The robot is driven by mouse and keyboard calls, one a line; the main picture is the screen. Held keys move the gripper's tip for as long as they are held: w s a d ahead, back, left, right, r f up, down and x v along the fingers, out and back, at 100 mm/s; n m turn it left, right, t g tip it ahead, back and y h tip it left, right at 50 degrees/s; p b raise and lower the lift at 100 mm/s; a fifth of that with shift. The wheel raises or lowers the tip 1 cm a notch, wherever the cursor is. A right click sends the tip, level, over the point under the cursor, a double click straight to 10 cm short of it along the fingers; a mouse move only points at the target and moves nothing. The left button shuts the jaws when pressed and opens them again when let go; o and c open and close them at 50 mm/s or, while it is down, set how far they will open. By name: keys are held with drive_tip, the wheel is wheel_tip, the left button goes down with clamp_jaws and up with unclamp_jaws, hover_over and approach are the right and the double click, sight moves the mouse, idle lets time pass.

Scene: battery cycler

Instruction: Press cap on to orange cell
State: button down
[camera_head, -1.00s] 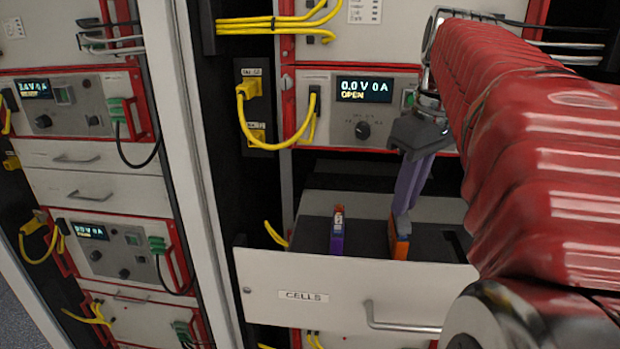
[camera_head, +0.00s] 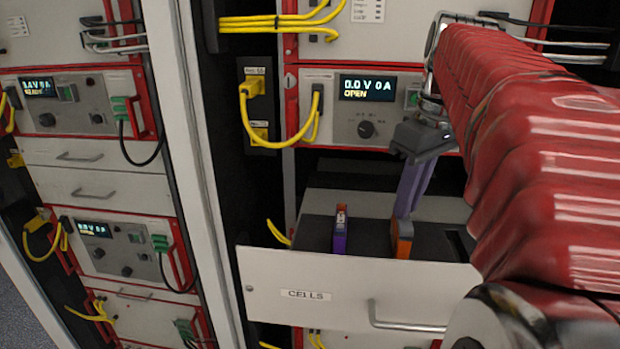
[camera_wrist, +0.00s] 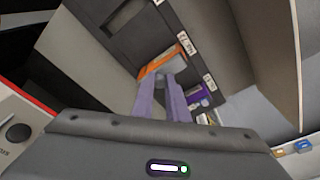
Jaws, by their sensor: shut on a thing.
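The orange cell (camera_head: 403,243) stands in a slot of the open drawer marked CELLS. It also shows in the wrist view (camera_wrist: 157,66) as an orange block with a white label beside it. My gripper (camera_head: 404,213) has long lavender fingers pointing down at the top of the orange cell. In the wrist view the fingertips (camera_wrist: 170,84) are close together around a small greyish piece, apparently the cap (camera_wrist: 167,78), right at the cell. The fingers hide most of it, and I cannot tell how far it is seated.
A purple cell (camera_head: 340,234) with an orange-red top stands to the left in the same drawer (camera_head: 265,272). An empty slot (camera_wrist: 125,15) lies beyond the orange cell. A cycler display (camera_head: 366,88) reads 0.0 V and OPEN. Yellow cables (camera_head: 246,125) hang left of it.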

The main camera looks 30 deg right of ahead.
idle(0.3)
drive_tip(key=c, duration=1.7)
unclamp_jaws()
drive_tip(key=shift+o, duration=0.4)
drive_tip(key=o, duration=0.4)
drive_tip(key=shift+o, duration=0.2)
drive_tip(key=shift+r, duration=0.1)
drive_tip(key=shift+r, duration=3.45)
clamp_jaws()
